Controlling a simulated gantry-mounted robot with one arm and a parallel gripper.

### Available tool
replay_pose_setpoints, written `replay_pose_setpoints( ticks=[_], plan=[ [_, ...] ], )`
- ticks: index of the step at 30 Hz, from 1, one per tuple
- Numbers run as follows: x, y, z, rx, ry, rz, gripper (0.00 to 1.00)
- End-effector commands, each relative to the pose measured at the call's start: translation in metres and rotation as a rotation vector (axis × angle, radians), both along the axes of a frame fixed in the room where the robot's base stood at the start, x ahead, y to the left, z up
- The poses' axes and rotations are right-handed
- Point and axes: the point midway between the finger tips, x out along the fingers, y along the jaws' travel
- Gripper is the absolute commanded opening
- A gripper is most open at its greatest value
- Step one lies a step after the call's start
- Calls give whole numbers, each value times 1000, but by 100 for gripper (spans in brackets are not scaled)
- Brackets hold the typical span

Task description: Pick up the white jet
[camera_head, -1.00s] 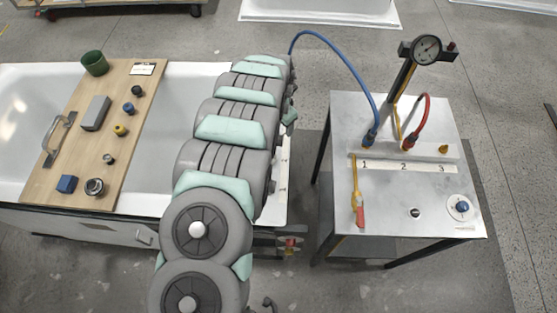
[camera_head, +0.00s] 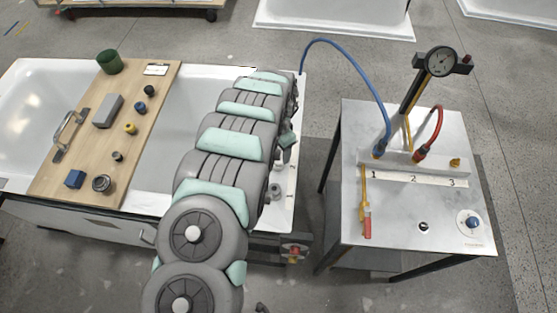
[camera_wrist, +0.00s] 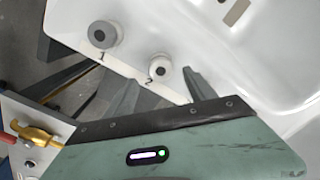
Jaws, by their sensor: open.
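The white jet (camera_wrist: 160,67) is a round fitting with a dark centre. It sits on the tub rim by the number 2 in the wrist view. In the head view the white jet (camera_head: 280,165) shows beside my arm. A grey jet (camera_wrist: 104,35) sits by the number 1, and also shows in the head view (camera_head: 275,191). My gripper (camera_wrist: 160,79) is open and empty in the wrist view, its two dark fingers pointing toward the rim on either side of the white jet. Contact cannot be told. In the head view my arm mostly hides the gripper.
The white tub (camera_head: 185,110) carries a wooden board (camera_head: 135,115) with several small parts, a green cup (camera_head: 110,61) and a grey block (camera_head: 107,110). A metal test table (camera_head: 390,215) with a gauge (camera_head: 441,61) and blue and red hoses stands right, across a floor gap.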

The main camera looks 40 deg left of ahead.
Motion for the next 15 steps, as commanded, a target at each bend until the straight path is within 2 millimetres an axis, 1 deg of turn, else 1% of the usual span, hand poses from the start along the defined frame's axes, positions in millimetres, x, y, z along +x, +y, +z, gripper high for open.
replay_pose_setpoints(
  ticks=[10, 15],
  plan=[
    [1, 0, -38, -4, 1, 0, 64],
    [2, 2, -47, 0, -2, 1, 64]
  ],
)
